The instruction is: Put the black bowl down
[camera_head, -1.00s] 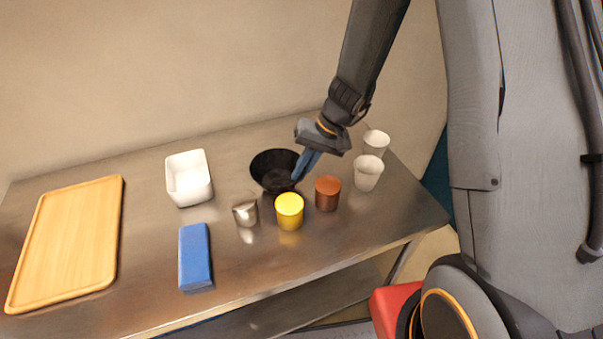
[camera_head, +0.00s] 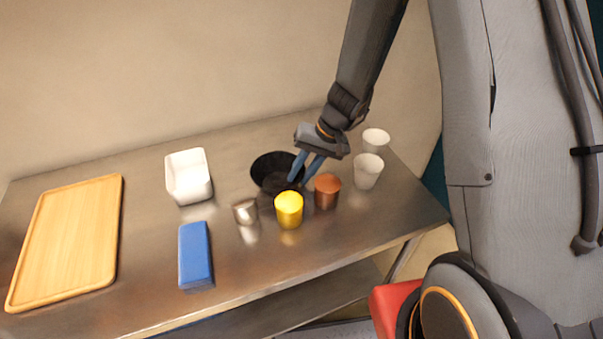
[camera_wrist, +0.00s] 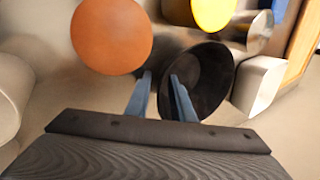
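The black bowl (camera_head: 270,168) stands on the metal table, and it also shows in the wrist view (camera_wrist: 212,75). My gripper (camera_head: 299,184) has its two blue fingers spread apart at the bowl's right side. In the wrist view my gripper (camera_wrist: 160,80) shows a clear gap between the fingers. One finger overlaps the bowl's near rim and the other is outside it. I see neither finger pressed on the bowl wall. The bowl's right side is partly hidden behind the fingers.
A copper-brown cup (camera_head: 327,191), a yellow cup (camera_head: 289,210) and a silver cup (camera_head: 245,212) stand in front. Two white cups (camera_head: 368,171) are at right. A white container (camera_head: 188,176), a blue block (camera_head: 195,256) and a wooden tray (camera_head: 116,233) lie left. The table's front middle is clear.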

